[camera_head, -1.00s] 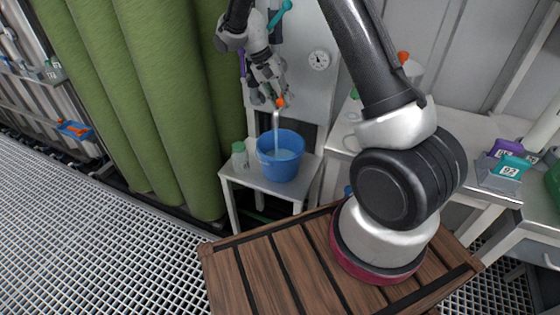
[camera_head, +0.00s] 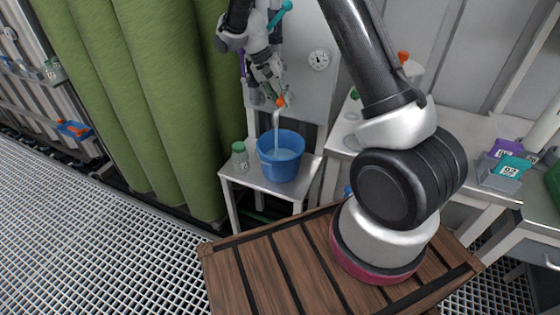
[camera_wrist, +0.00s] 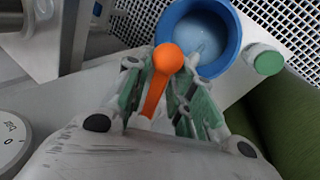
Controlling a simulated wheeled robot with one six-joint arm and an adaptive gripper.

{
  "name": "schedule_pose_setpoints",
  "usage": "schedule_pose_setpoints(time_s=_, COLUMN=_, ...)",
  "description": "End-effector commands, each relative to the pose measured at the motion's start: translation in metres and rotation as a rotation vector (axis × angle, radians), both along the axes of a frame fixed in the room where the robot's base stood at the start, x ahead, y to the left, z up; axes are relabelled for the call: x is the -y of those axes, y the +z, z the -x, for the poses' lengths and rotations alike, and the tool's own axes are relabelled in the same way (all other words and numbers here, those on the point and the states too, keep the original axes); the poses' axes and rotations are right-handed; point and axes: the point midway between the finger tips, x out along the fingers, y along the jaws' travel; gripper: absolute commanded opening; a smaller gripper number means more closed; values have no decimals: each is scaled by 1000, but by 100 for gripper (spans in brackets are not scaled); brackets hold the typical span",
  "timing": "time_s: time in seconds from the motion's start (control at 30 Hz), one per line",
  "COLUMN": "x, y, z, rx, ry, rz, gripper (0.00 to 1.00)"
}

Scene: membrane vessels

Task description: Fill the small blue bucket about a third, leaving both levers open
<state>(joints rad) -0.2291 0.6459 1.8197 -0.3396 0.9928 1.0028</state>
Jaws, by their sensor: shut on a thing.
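The small blue bucket (camera_head: 281,163) stands upright on a small white stand, with a pale stream (camera_head: 276,130) falling into it. In the wrist view the bucket (camera_wrist: 229,61) holds pale liquid; its depth is hard to judge. My gripper (camera_head: 277,98) is above the bucket. In the wrist view my gripper (camera_wrist: 169,95) is shut on an orange lever (camera_wrist: 158,85) with a round knob; the knob also shows in the head view (camera_head: 280,102). A teal lever (camera_head: 284,8) shows higher up, partly behind my arm. The spout is hidden by my gripper.
A white bottle with a green cap (camera_head: 240,156) stands left of the bucket on the small stand (camera_head: 252,180). A round gauge (camera_head: 318,60) is on the panel at right. Green curtains (camera_head: 150,100) hang at left. A counter with labelled boxes (camera_head: 507,168) is at right.

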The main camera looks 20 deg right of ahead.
Motion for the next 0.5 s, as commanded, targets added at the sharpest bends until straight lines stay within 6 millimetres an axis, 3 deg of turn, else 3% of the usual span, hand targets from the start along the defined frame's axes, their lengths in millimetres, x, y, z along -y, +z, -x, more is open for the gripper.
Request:
schedule_pose_setpoints(time_s=0.03, x=8, y=4, z=-6, rx=14, ry=-11, rz=0, gripper=3)
schedule_pose_setpoints(time_s=0.17, x=11, y=4, z=-4, rx=14, ry=25, rz=1, gripper=4)
schedule_pose_setpoints(time_s=0.23, x=16, y=4, z=0, rx=12, ry=127, rz=1, gripper=0)
schedule_pose_setpoints(time_s=0.5, x=36, y=3, z=9, rx=1, ry=489, rz=1, gripper=0)
